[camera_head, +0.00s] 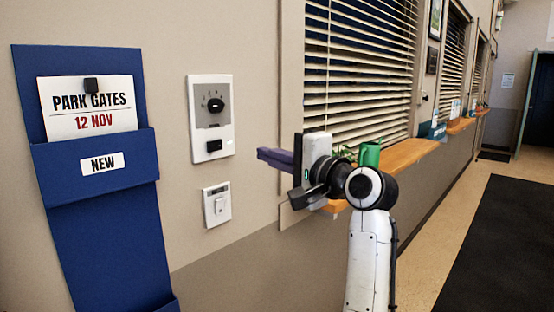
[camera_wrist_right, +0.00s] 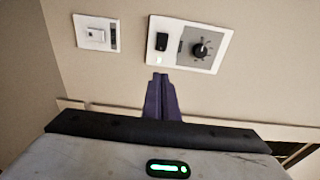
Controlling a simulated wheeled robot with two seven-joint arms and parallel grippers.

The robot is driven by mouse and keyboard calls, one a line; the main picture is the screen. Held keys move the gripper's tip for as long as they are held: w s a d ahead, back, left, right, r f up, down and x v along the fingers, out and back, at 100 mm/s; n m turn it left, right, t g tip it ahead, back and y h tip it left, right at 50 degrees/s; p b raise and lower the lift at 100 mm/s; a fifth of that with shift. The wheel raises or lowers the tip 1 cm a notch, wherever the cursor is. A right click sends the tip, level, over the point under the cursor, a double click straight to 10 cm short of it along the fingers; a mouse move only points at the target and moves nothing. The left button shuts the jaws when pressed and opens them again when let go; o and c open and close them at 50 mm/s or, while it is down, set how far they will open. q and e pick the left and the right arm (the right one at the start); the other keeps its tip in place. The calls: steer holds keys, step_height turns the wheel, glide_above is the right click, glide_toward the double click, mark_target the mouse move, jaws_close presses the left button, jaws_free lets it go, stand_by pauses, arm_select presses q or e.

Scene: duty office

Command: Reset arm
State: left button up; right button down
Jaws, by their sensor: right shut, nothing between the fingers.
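My right gripper (camera_head: 262,155) reaches in from the lower right in the head view, its dark purple fingers pointing left toward the wall. The fingers are closed together and empty. In the right wrist view the shut fingers (camera_wrist_right: 162,98) point at the wall just below a white panel (camera_wrist_right: 190,45) with a black dial and a black switch. The same panel (camera_head: 222,143) is left of the fingertips in the head view, with a gap between them. My left gripper is not in view.
A blue wall holder (camera_head: 100,230) with a "PARK GATES 12 NOV" card (camera_head: 90,108) hangs at left. A small white switch plate (camera_head: 216,204) is below the panel. A wooden sill (camera_head: 405,155) with a green object (camera_head: 369,153) runs behind my arm under blinds. A dark mat (camera_head: 500,240) lies on the floor at right.

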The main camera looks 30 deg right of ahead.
steer(key=shift+v, duration=0.85)
steer(key=shift+d, duration=0.2)
steer(key=s+a+f+n+g+h, duration=0.1)
steer(key=s+f+n+g, duration=0.15)
steer(key=f, duration=0.95)
steer(key=s+a+f+n+g+h, duration=0.1)
steer(key=s+f+n, duration=0.15)
steer(key=f, duration=0.95)
steer(key=s+a+f+n+g+h, duration=0.1)
steer(key=f+n, duration=0.2)
steer(key=f, duration=0.9)
steer(key=s+a+f+n+g, duration=0.2)
steer(key=s+a+f+n, duration=0.1)
steer(key=s+f, duration=0.8)
steer(key=s+a+f+n+g+y, duration=0.1)
steer(key=s+a+f+n, duration=0.3)
steer(key=s+f, duration=0.7)
steer(key=s+n+g, duration=0.1)
steer(key=s+n, duration=0.1)
steer(key=s, duration=0.3)
steer(key=shift+a+f, duration=0.2)
steer(key=shift+a, duration=0.05)
steer(key=c, duration=2.5)
jaws_free()
steer(key=shift+s, duration=0.1)
